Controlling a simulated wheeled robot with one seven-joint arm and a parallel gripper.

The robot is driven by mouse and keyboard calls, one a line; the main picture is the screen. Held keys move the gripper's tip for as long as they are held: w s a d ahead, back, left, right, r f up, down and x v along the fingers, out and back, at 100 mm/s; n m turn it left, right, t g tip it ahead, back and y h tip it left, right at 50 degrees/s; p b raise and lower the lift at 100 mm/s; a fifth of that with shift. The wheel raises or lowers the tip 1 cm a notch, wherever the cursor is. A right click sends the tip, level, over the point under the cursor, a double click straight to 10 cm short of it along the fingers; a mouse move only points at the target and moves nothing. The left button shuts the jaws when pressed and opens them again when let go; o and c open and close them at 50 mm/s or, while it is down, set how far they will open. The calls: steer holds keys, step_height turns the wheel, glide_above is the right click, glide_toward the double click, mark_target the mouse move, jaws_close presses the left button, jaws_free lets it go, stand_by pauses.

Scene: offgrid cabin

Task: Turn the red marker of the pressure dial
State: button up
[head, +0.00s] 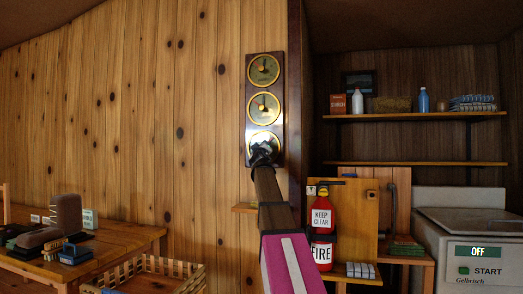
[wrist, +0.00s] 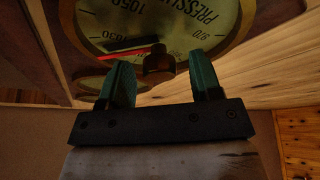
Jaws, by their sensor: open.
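The pressure dial (wrist: 200,22) fills the top of the wrist view, with a cream face, a brass rim and dark printed numbers. Its red marker (wrist: 130,54) is a thin pointer reaching left from a round brass knob (wrist: 158,66) at the centre. My gripper (wrist: 165,80) is open, with one green finger on each side of the knob and gaps between. In the head view my gripper (head: 263,152) is at the lowest of three dials on a dark wall board and partly covers that pressure dial (head: 264,138).
Two more brass dials, the middle one (head: 263,108) and the top one (head: 263,70), sit above on the same board. A red fire extinguisher (head: 322,225) stands to the right. A wooden table (head: 130,245) and slatted crate (head: 165,268) are lower left.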

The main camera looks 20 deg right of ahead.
steer(key=v, duration=1)
steer(key=shift+s+f, duration=0.1)
steer(key=shift+f, duration=0.05)
